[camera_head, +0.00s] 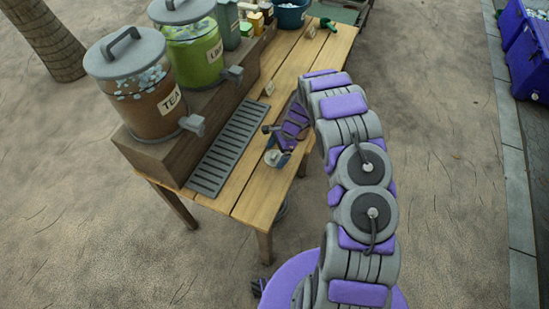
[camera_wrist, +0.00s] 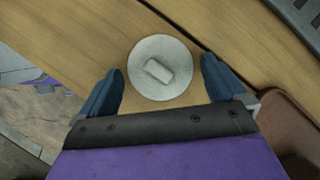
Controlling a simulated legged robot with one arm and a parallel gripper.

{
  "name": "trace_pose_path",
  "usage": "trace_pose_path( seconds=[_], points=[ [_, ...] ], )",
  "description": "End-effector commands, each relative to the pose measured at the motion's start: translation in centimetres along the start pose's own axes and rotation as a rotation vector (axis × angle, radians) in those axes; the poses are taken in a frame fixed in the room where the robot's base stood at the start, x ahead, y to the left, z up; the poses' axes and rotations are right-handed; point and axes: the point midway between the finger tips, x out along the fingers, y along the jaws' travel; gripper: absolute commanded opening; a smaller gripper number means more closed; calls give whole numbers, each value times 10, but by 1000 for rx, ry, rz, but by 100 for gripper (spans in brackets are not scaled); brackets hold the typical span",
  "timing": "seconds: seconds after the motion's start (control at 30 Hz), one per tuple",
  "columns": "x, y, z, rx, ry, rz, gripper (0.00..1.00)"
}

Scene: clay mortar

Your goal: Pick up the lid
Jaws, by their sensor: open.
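The lid (camera_wrist: 160,68) is a round, pale grey disc with a small block-shaped handle (camera_wrist: 158,71) on top. It lies flat on the wooden table (camera_wrist: 100,40) in the wrist view. My gripper (camera_wrist: 160,80) is open, with one blue finger to the left of the lid and one to the right. The lid's near edge lies between the fingers, which look apart from it. In the head view my gripper (camera_head: 277,147) is over the near end of the table, and the lid (camera_head: 272,157) shows only as a small pale patch there, partly hidden.
A tea dispenser (camera_head: 143,95) and a green dispenser (camera_head: 193,50) stand on a wooden riser left of my arm. A grey slotted drip tray (camera_head: 228,148) lies before them. A brown object (camera_wrist: 285,125) is right of my gripper. The table's edge is close by.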

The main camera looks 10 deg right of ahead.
Motion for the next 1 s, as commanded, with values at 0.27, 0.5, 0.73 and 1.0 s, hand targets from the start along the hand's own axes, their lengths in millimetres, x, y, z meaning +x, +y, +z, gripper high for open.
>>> trace_pose_path(
  seconds=[0.27, 0.5, 0.73, 1.0],
  points=[
    [2, 1, 0, 1, -1, 3, 90],
    [2, 1, 0, 1, -1, 4, 67],
    [2, 1, 0, 1, -1, 4, 54],
    [-3, 1, 2, 1, 0, 3, 54]
  ],
)
